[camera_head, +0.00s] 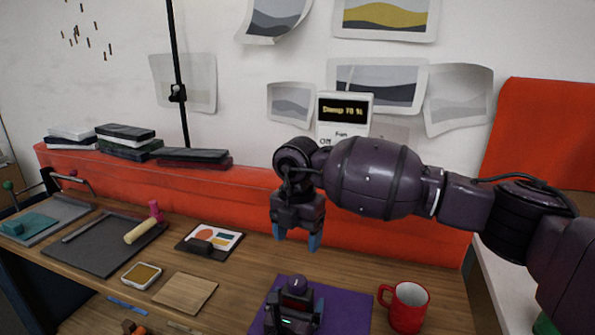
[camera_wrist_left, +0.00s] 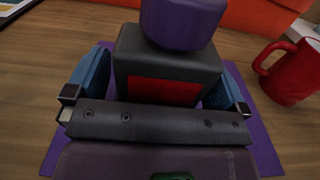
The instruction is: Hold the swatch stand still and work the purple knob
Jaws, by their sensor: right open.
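The swatch stand is a dark block with a red front panel (camera_wrist_left: 165,91) in the left wrist view, standing on a purple mat (camera_head: 350,309). Its purple knob (camera_wrist_left: 182,22) sits on top; in the head view the knob (camera_head: 295,285) shows just above my left gripper (camera_head: 291,309). In the left wrist view its blue fingers flank the stand's two sides closely, and it appears shut on the stand. My right gripper (camera_head: 298,240) is open and empty, pointing down above and behind the knob. The stand's lower part is largely hidden by my left gripper.
A red mug (camera_head: 408,308) stands at the mat's right. A wooden square (camera_head: 185,293), a white-rimmed dish (camera_head: 141,276) and a card with colour shapes (camera_head: 213,239) lie to the left. A display reading "Damp 70 %" (camera_head: 343,111) is on the back wall.

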